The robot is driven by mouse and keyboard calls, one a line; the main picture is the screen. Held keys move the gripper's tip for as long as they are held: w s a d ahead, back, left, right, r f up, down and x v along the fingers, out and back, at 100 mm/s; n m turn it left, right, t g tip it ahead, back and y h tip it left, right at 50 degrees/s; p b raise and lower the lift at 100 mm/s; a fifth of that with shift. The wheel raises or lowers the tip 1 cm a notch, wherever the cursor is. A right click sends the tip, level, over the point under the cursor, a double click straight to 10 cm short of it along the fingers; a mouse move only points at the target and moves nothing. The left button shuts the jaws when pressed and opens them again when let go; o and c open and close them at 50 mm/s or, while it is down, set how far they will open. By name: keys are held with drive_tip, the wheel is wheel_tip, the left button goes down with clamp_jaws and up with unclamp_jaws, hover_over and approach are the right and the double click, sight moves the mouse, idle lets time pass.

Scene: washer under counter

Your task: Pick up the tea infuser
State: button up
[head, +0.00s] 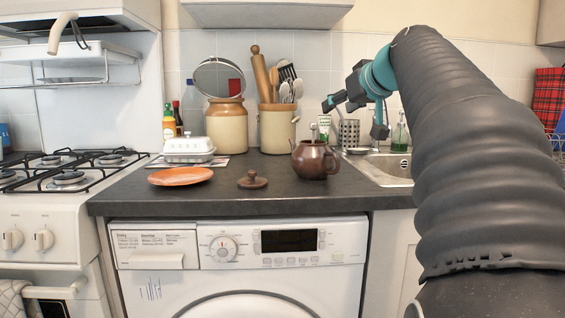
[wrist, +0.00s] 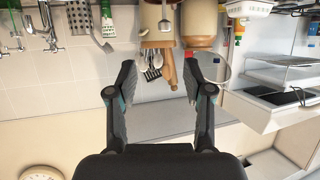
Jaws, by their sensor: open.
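A brown teapot (head: 316,161) stands on the dark counter, right of the middle in the head view. The tea infuser (head: 313,131) appears to stand in its open top, with only its thin upper part showing; the rest is hidden inside. In the upside-down wrist view, what looks like the infuser (wrist: 165,25) shows at the top edge, beyond the fingertips. My gripper (head: 353,116) is above and right of the teapot, apart from it. It also shows in the wrist view (wrist: 159,80), with its fingers spread and nothing between them.
A brown lid (head: 252,180) and an orange plate (head: 181,176) lie left of the teapot. A utensil crock (head: 276,130), a canister (head: 226,127) and a white butter dish (head: 189,149) stand behind. A metal holder (head: 348,134) and the sink (head: 393,166) are at right.

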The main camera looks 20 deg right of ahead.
sight(313, 124)
drive_tip(key=x, duration=0.7)
drive_tip(key=shift+w+a+f+p, duration=0.15)
drive_tip(key=shift+w+f+p, duration=0.1)
drive_tip(key=shift+w+p, duration=0.1)
drive_tip(key=shift+a+p+x, duration=0.15)
drive_tip(key=shift+p+x, duration=0.05)
drive_tip(key=shift+x, duration=1.1)
drive_tip(key=shift+a+p+x, duration=0.15)
drive_tip(key=shift+x, duration=1.15)
drive_tip(key=shift+f, duration=0.1)
clamp_jaws()
